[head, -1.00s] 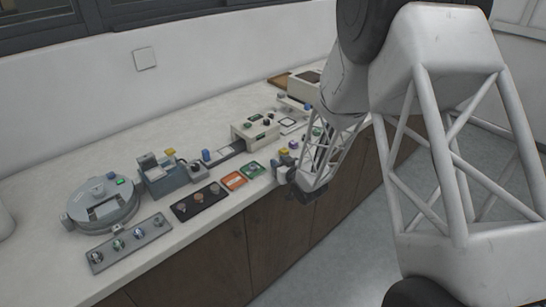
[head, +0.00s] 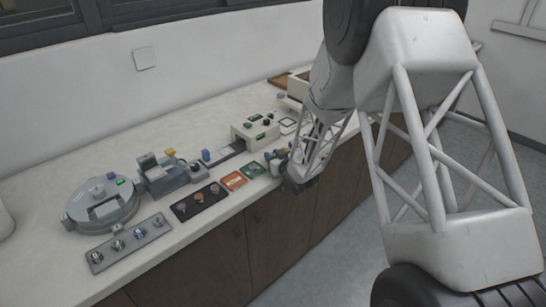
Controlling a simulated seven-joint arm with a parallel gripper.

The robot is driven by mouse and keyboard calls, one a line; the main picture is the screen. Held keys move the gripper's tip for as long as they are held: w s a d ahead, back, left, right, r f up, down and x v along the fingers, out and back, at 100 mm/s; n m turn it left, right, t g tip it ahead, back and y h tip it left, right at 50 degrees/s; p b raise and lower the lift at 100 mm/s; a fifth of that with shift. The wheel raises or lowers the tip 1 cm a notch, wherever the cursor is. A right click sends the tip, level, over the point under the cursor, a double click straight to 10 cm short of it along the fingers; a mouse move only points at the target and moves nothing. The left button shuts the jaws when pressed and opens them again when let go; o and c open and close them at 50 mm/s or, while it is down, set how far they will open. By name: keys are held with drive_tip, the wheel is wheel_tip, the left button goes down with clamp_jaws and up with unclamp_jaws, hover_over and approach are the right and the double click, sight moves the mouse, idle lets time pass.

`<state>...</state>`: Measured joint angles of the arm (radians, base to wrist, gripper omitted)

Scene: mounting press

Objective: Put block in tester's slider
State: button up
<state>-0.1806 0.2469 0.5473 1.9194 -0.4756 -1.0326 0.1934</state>
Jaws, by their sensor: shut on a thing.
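My gripper (head: 277,156) is low over the front of the counter, right beside the green pad. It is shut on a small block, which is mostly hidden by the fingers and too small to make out. A cream box with a green display and dark knobs (head: 255,131), which looks like the tester, stands behind and to the left of my gripper. A dark flat rail (head: 229,153) runs out from its left side and looks like the slider. A small blue piece (head: 206,155) stands by the rail's left end.
An orange pad (head: 233,180) and a green pad (head: 251,169) lie near the counter's front edge. A dark tray with several round pieces (head: 199,200), a grey tray (head: 131,243), a grey-blue device (head: 163,175) and a round machine (head: 101,204) stand further left.

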drive_tip(key=shift+f, duration=0.2)
drive_tip(key=o, duration=0.9)
drive_tip(key=shift+v, duration=3.95)
drive_tip(key=shift+a, duration=0.1)
